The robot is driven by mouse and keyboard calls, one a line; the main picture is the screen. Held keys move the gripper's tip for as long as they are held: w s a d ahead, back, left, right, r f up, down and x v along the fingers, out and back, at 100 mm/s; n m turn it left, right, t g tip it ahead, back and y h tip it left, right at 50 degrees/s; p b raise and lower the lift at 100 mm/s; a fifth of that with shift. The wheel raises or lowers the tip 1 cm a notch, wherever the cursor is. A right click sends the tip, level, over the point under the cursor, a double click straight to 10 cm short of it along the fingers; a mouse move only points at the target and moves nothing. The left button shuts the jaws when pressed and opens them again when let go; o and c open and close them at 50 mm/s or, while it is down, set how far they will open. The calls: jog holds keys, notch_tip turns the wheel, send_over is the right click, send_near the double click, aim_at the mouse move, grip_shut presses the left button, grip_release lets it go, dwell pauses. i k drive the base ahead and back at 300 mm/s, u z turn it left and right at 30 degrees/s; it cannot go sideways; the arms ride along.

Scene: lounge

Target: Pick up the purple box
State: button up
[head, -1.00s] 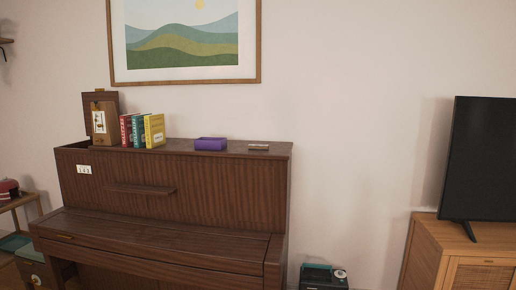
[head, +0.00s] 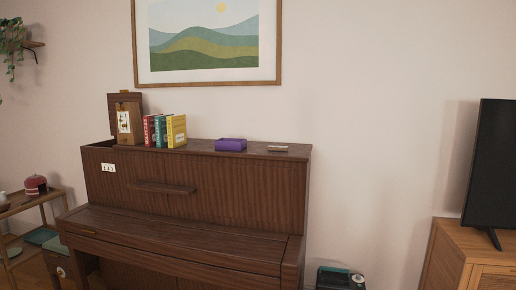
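The purple box (head: 231,144) is small and low. It lies on top of the brown upright piano (head: 200,178), right of several upright books and left of a small flat object. My gripper is not in the head view, so its state does not show.
Several books (head: 166,131) and a wooden box-like object (head: 127,122) stand left on the piano top. A small flat item (head: 278,148) lies right. A framed picture (head: 208,77) hangs above. A cabinet (head: 460,252) with a TV (head: 492,170) is at right; a shelf cart (head: 28,205) is at left.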

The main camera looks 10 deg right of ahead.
aim_at(236, 144)
jog(key=i, duration=0.9)
jog(key=z, duration=0.05)
